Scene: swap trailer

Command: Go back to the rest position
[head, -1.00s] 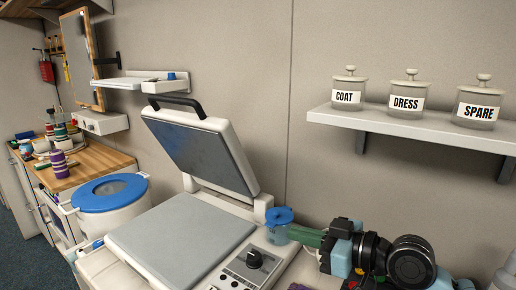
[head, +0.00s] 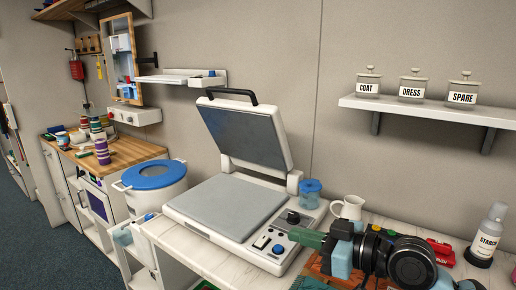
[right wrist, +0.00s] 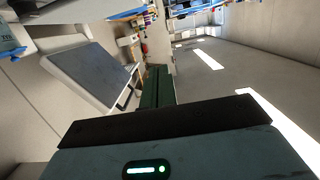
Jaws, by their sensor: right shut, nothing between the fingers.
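My right gripper (head: 306,238) reaches in from the lower right of the head view. Its green fingers are shut with nothing between them, in front of the press's control panel in the picture. The fingers also show in the right wrist view (right wrist: 156,87), pressed together and empty. My left gripper is not in view.
An open press (head: 225,207) stands on the white worktop, its lid (head: 245,132) raised. A blue-topped white tub (head: 152,180) is left. A wall shelf (head: 430,108) holds three jars.

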